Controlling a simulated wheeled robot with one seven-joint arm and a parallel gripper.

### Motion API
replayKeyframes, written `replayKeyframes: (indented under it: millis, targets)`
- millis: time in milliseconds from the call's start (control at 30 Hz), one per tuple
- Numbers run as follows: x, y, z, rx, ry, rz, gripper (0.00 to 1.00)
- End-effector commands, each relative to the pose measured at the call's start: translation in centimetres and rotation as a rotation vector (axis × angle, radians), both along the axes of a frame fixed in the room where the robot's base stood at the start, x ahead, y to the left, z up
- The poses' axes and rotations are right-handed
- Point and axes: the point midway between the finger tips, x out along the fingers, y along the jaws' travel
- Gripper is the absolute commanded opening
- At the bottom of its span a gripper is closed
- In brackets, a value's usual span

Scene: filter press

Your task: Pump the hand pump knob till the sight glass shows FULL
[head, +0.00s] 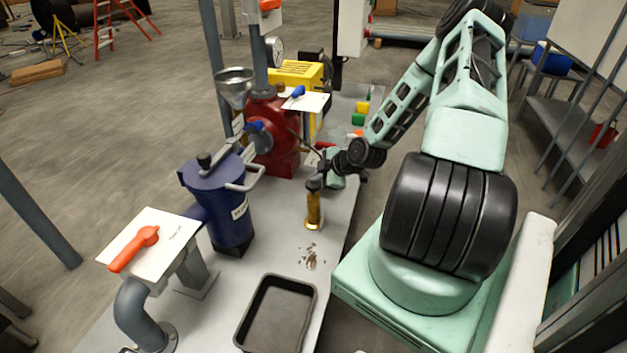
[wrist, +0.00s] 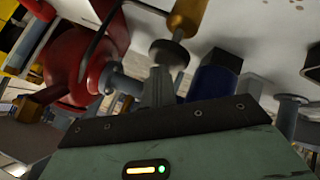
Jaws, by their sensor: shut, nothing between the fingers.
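The hand pump is a brass cylinder (head: 314,212) standing on the grey bench, with a dark round knob (head: 313,184) on top. In the wrist view the knob (wrist: 169,53) shows as a dark disc on the brass body (wrist: 187,18). My gripper (head: 322,175) is right at the knob in the head view. In the wrist view my gripper's fingers (wrist: 160,82) are together, with their tips close to the knob. I cannot tell whether they touch it. I cannot make out a sight glass or its reading in either view.
A red pump housing (head: 275,135) and a blue filter vessel (head: 220,205) stand left of the hand pump. A black tray (head: 277,338) and scattered brown bits (head: 311,257) lie in front. An orange-handled valve (head: 135,248) is at the left. A yellow unit (head: 297,72) stands behind.

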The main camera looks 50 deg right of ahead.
Motion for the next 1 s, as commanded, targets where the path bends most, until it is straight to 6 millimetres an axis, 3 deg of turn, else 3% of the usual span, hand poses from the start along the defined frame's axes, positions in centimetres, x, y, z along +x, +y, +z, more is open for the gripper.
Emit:
replayKeyframes:
  millis: [1000]
  targets:
    - [0.0, 0.0, -1.3, 0.001, 0.001, 0.0, 0.0]
